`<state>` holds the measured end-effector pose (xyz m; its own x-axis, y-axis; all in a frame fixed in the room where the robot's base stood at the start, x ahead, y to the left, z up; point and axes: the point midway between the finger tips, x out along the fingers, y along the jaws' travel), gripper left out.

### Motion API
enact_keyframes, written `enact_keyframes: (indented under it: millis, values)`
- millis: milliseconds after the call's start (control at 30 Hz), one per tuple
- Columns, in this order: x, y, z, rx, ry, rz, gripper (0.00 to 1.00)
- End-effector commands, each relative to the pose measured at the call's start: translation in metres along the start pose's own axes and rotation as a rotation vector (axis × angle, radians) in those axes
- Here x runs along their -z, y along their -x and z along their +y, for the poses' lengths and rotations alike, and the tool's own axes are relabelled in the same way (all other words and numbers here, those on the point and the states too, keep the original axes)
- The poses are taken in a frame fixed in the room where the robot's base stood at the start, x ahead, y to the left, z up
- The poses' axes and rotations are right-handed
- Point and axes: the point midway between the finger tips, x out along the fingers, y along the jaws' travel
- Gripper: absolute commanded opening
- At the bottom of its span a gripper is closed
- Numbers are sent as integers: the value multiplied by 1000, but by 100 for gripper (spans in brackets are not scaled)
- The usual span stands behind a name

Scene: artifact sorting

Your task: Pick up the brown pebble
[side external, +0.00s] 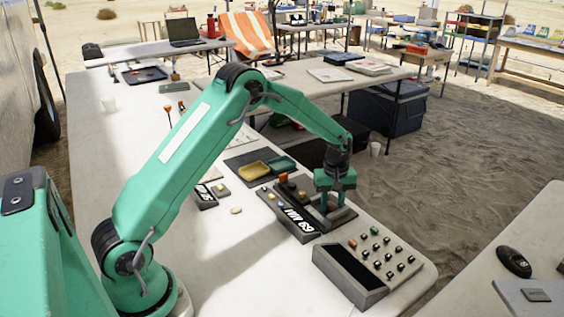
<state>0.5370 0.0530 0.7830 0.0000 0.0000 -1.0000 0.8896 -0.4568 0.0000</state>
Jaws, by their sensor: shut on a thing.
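My gripper (325,207) points down at the dark tray (343,214) near the right edge of the long white table. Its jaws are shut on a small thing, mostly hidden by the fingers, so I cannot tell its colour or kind. I cannot make out a brown pebble for certain. A small tan pebble-like piece (236,210) lies on the bare white table, left of my gripper and apart from it.
A labelled box (297,222) stands left of my gripper. A black-fronted panel with several knobs (372,258) is in front of it. The table's left part (110,150) is mostly clear.

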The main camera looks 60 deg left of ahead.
Motion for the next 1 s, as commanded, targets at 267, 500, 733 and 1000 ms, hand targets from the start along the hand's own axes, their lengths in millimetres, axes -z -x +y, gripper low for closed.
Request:
enact_keyframes:
  millis: [267, 500, 733, 1000]
  values:
    - [0, 16, 1, -3, 0, 2, 7]
    - [-10, 47, 1, -2, -4, 1, 7]
    - [-51, 71, 2, -3, -4, 1, 7]
    - [-93, 96, 4, -2, -3, 1, 7]
